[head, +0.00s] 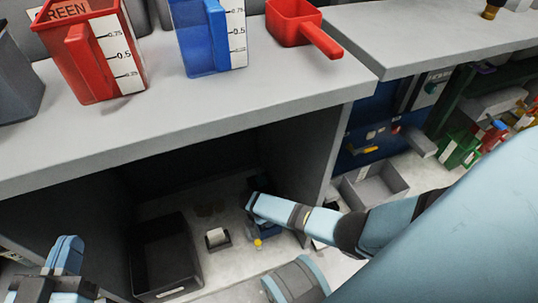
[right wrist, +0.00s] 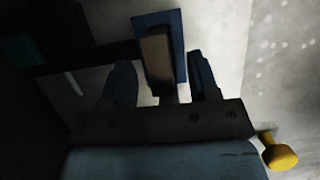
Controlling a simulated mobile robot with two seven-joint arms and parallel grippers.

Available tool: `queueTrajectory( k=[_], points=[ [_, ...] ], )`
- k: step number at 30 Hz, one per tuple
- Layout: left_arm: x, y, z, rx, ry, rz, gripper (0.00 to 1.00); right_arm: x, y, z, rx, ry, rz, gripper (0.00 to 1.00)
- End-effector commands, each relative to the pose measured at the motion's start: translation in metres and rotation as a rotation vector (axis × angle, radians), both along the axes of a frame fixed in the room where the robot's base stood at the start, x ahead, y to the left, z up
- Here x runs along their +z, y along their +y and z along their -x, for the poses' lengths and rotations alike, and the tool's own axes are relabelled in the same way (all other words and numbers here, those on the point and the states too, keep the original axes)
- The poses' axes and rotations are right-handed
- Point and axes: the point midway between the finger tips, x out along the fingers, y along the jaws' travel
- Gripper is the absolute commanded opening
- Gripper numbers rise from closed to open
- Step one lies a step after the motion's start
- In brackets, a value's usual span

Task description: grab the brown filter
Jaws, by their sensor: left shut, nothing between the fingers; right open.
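In the right wrist view a brown block (right wrist: 157,48), which looks like the brown filter, stands against a blue panel (right wrist: 175,22). My right gripper (right wrist: 161,72) is open, with one finger on each side of the block. I cannot tell whether either finger touches it. In the head view my right arm reaches into the space under the counter, and its wrist and gripper hide the filter. My left gripper (head: 65,255) is at the lower left, shut and empty, away from the filter.
A dark open bin (head: 165,255) and a small dark holder with a pale roll (head: 217,238) stand left of my right gripper. A yellow knob (right wrist: 281,156) is close to its right. The cabinet side wall (head: 325,165) is near. Measuring jugs (head: 212,40) stand on the counter (head: 190,115) above.

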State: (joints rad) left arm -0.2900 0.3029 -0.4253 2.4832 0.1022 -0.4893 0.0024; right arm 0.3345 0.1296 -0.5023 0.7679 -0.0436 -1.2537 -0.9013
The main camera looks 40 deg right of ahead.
Motion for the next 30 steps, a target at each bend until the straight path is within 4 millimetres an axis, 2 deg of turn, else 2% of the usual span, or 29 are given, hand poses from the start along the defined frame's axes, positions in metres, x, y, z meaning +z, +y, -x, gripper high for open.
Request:
queueTrajectory(
  k=[1,3,13,20,21,30],
  points=[
    [-0.0051,0.0015,-0.0024,0.001,-0.033,-0.019,0.00,-0.0126,-0.0026,0.0006,0.000,-0.001,0.000,0.55],
    [-0.0033,0.0030,-0.0044,0.003,-0.066,-0.038,0.00,-0.0188,-0.0053,0.0011,0.000,-0.001,-0.001,0.55],
    [0.0022,0.0043,-0.0062,0.006,-0.097,-0.054,0.00,-0.0205,-0.0077,0.0015,0.000,-0.001,-0.001,0.55],
    [0.0021,0.0040,-0.0063,0.006,-0.096,-0.053,0.00,-0.0205,-0.0077,0.0016,0.000,-0.001,-0.001,0.02],
    [0.0020,0.0040,-0.0063,0.006,-0.096,-0.052,0.00,-0.0205,-0.0077,0.0016,0.000,-0.001,-0.001,0.00],
    [0.0036,0.0038,-0.0063,0.005,-0.093,-0.050,0.00,-0.0186,-0.0078,0.0016,0.000,-0.001,-0.001,0.00]
  ],
)
